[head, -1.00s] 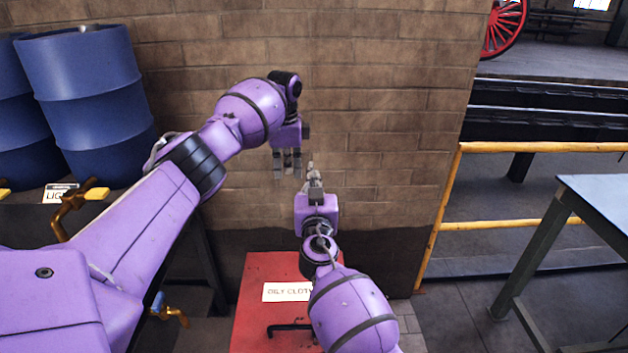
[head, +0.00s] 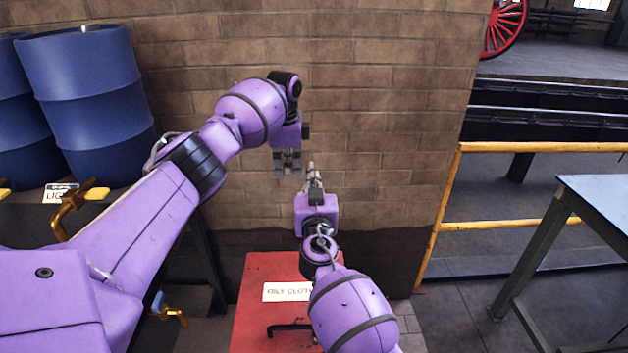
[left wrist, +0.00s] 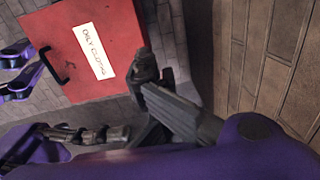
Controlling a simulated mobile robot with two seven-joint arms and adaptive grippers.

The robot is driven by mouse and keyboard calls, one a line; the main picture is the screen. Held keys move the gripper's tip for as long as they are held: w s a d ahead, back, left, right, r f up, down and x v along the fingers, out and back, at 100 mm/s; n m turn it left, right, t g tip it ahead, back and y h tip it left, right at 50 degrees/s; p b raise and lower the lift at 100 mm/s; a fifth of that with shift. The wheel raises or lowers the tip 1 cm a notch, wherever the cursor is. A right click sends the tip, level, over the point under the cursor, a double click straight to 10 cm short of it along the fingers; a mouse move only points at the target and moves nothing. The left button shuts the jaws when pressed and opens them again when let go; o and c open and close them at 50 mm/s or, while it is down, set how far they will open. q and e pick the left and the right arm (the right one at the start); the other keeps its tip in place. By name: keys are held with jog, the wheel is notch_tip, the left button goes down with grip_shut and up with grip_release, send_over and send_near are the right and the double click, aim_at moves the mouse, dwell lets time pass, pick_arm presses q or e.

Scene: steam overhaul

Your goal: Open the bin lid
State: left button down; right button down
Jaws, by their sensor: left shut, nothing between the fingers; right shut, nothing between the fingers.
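The red bin (head: 258,290) stands against the foot of the brick wall, its lid lying closed as far as I can see. The lid has a white "OILY CLOTH" label (head: 286,292) and a black bar handle (head: 284,328) near its front. The red lid also shows in the left wrist view (left wrist: 118,25). My left gripper (head: 287,172) is shut and empty, pointing down in front of the wall, above and beyond the bin. My right gripper (head: 312,168) is shut and empty, pointing away over the bin. My right arm hides the lid's right part.
Blue drums (head: 88,95) stand on a dark stand at the left, with brass taps (head: 72,210) in front. A yellow railing (head: 535,224) and a blue-topped table (head: 600,200) stand at the right. The floor between bin and table is clear.

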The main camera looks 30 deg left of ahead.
pick_arm(q)
jog(key=c, duration=2.5)
grip_release()
jog(key=o, duration=0.7)
jog(key=shift+c, duration=0.2)
